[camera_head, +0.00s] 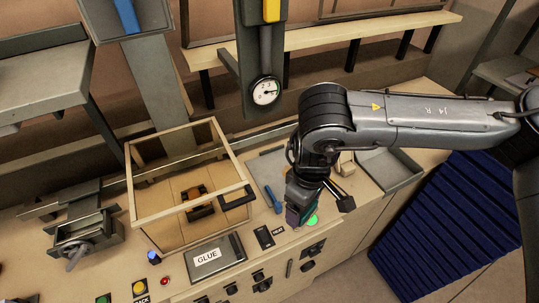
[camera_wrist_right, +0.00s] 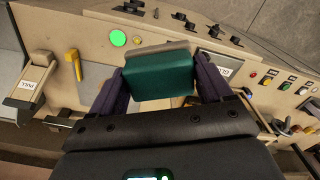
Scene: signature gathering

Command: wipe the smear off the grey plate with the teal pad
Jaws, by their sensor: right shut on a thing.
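My right gripper (camera_head: 305,212) reaches down over the bench from the right in the head view. In the right wrist view its two purple-grey fingers (camera_wrist_right: 160,85) are shut on the teal pad (camera_wrist_right: 160,75), a thick block held between them. Only a sliver of teal shows in the head view. A flat grey plate (camera_head: 262,166) lies on the bench behind and left of the gripper, partly covered by the arm. I cannot make out a smear on it. My left gripper is out of view.
A lit green button (camera_head: 312,220) sits beside the gripper. A wooden-framed box (camera_head: 190,212) and a GLUE block (camera_head: 216,256) are further left. A grey tray (camera_head: 390,172) lies right, beyond the arm.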

